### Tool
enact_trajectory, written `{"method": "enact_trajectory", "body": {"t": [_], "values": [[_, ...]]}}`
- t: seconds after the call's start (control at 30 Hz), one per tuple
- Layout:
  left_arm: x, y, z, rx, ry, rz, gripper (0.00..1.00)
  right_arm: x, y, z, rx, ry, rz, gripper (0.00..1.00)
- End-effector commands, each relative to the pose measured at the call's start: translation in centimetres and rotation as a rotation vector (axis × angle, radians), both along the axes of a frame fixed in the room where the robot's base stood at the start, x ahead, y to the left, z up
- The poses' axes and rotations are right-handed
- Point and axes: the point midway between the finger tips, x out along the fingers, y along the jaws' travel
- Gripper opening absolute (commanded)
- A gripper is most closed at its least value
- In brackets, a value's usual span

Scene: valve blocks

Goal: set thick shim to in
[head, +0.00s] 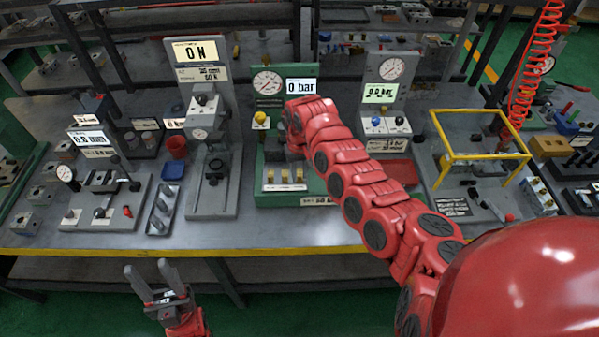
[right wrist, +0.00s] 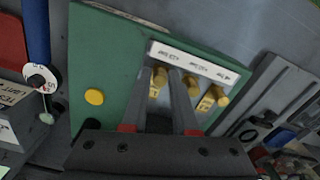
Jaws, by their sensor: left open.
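The green block stand (head: 262,155) with a gauge and a "0 bar" display holds a pale shelf with small brass pieces (head: 270,177). In the right wrist view several brass pieces (right wrist: 221,96) sit along a white label strip (right wrist: 200,62). The label print is too small to read, so I cannot tell which is the thick shim. My right gripper (right wrist: 160,76) points at this row, fingers apart, with one brass piece showing between the tips; contact is not clear. In the head view my arm hides it. My left gripper (head: 148,267) is open and empty in front of the bench.
A yellow knob (head: 260,117) stands on the green stand; it also shows in the right wrist view (right wrist: 94,97). A yellow frame (head: 478,156) stands right. The bench's front edge (head: 120,252) is yellow.

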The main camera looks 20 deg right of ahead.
Motion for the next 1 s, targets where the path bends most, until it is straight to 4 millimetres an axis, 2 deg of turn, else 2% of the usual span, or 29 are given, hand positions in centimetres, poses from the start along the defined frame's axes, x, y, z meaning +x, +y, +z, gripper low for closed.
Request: {"method": "enact_trajectory", "body": {"t": [0.03, 0.13, 1.0], "values": [[0.00, 0.00, 0.00, 0.000, 0.000, 0.000, 0.50, 0.01, -0.01, 0.01, 0.000, 0.000, 0.000, 0.16], [0.00, 0.00, 0.00, 0.000, 0.000, 0.000, 0.50, 0.01, 0.00, 0.02, 0.000, 0.000, 0.000, 0.00], [0.00, 0.00, 0.01, 0.000, 0.000, 0.000, 0.50, 0.02, -0.01, 0.06, 0.000, -0.001, 0.000, 0.00]]}}
